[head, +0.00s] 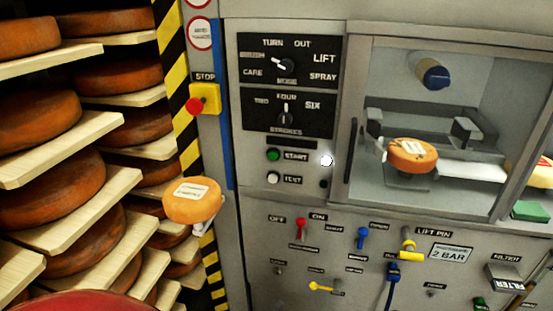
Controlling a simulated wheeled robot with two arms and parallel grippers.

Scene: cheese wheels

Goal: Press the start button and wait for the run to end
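The green start button (273,155) sits on the grey machine's front panel, beside a "START" label. A white test button (273,178) is just below it. A small round white light (326,160) glows to the right of the label. Above are a mode knob (287,67), its pointer toward the upper left, and a strokes knob (285,118), pointing up at "FOUR". An orange cheese wheel (411,155) with a label sits inside the machine's chamber, behind a framed window. Neither of my grippers is in view.
A yellow stop box (205,99) with a red button is left of the panel. A labelled cheese (192,201) rests on a small bracket below it. Shelves (55,151) of cheese wheels fill the left. Red (301,228), blue (362,238) and yellow (408,243) levers are lower on the machine.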

